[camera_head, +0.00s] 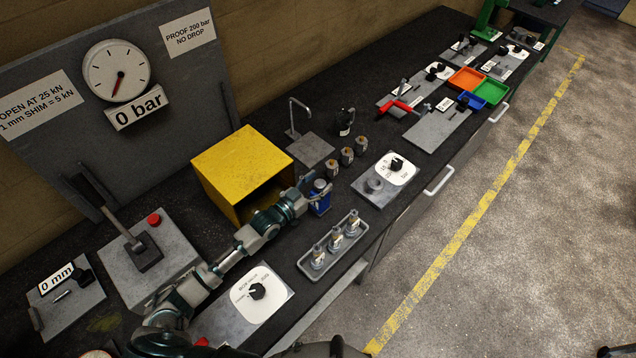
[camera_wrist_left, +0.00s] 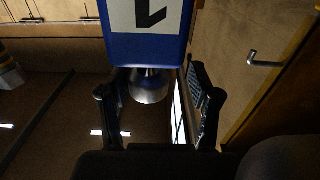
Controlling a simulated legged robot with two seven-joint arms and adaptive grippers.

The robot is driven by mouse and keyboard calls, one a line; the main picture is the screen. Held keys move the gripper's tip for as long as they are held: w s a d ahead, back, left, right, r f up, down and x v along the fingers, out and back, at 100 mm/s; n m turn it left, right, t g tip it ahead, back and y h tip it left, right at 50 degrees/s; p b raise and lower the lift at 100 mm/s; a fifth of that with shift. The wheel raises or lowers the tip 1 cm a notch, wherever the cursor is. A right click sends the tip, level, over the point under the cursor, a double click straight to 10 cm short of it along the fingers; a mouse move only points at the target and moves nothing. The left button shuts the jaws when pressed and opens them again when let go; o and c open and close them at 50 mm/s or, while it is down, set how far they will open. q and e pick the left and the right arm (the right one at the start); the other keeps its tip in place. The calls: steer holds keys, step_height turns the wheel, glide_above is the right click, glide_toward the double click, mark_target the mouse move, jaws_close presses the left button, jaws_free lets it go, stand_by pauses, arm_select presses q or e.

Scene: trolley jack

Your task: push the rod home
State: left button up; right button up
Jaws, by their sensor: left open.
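A small blue block (camera_head: 320,203) stands on the dark bench in front of the yellow box. In the left wrist view the blue block (camera_wrist_left: 150,48) carries a white label with a black mark. A shiny metal rounded end (camera_wrist_left: 149,87), perhaps the rod, sticks out of it towards the gripper. My left gripper (camera_head: 306,186) is at the blue block; in the wrist view its two fingers (camera_wrist_left: 157,98) are apart, on either side of the metal end. I cannot tell whether they touch the block. My right gripper is not in view.
The open yellow box (camera_head: 240,165) stands close behind my left arm. A grey tray with metal fittings (camera_head: 312,266) lies just in front. A lever plate (camera_head: 150,262), a dial plate (camera_head: 385,180) and a gauge (camera_head: 117,71) reading 0 bar stand around. Free floor (camera_head: 530,220) lies right.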

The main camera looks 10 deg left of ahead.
arm_select(q)
steer(key=shift+s, duration=0.3)
steer(key=v, duration=1.1)
steer(key=shift+a, duration=0.15)
